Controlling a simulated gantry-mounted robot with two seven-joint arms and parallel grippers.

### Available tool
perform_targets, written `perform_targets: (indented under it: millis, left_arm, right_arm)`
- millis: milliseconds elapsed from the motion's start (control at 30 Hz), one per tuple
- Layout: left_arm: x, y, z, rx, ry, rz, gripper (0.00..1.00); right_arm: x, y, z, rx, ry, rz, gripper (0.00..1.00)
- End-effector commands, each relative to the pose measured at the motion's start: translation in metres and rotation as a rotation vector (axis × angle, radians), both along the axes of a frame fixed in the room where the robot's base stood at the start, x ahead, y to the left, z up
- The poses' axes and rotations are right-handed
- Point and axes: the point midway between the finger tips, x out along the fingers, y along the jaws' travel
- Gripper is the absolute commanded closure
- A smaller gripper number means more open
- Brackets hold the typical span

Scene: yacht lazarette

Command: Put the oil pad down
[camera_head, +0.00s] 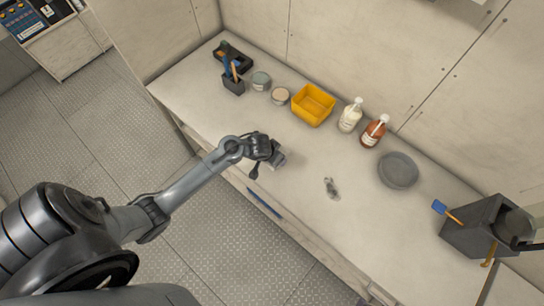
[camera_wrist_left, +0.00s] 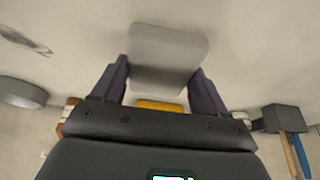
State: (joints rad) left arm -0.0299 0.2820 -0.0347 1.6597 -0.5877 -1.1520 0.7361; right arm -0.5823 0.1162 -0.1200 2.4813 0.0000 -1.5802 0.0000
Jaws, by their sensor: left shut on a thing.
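The oil pad (camera_wrist_left: 167,55) is a flat, light grey, rounded square. My left gripper (camera_wrist_left: 159,85) is shut on its near edge, with a dark finger on each side. In the head view the left gripper (camera_head: 268,160) is above the front part of the pale worktop (camera_head: 225,130), with the grey pad (camera_head: 279,158) at its tip. The gap between pad and worktop, if any, is hard to judge. A dark grey smear (camera_head: 331,187) lies on the worktop to the right of the pad.
Along the back stand a black caddy (camera_head: 233,85), two round tins (camera_head: 261,81), a yellow bin (camera_head: 312,105), a white bottle (camera_head: 350,115), a brown bottle (camera_head: 374,131) and a grey dish (camera_head: 398,170). A dark box (camera_head: 470,228) stands at right. The worktop around the smear is clear.

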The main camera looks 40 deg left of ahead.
Motion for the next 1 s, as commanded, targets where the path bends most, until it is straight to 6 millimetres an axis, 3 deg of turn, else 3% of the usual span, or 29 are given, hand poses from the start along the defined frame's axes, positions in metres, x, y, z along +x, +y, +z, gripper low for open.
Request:
perform_targets:
  millis: [267,533,1000]
  left_arm:
    - [0.001,0.012,-0.011,0.0,-0.001,0.0,0.51]
    - [0.0,0.012,-0.043,0.002,0.0,-0.001,0.51]
    - [0.0,0.011,-0.05,0.0,-0.001,0.0,0.51]
  right_arm:
    - [0.001,0.0,0.0,0.0,-0.001,0.0,0.49]
    - [0.001,-0.001,-0.002,-0.002,-0.001,0.001,0.49]
    - [0.001,-0.002,-0.004,-0.008,-0.001,0.005,0.49]
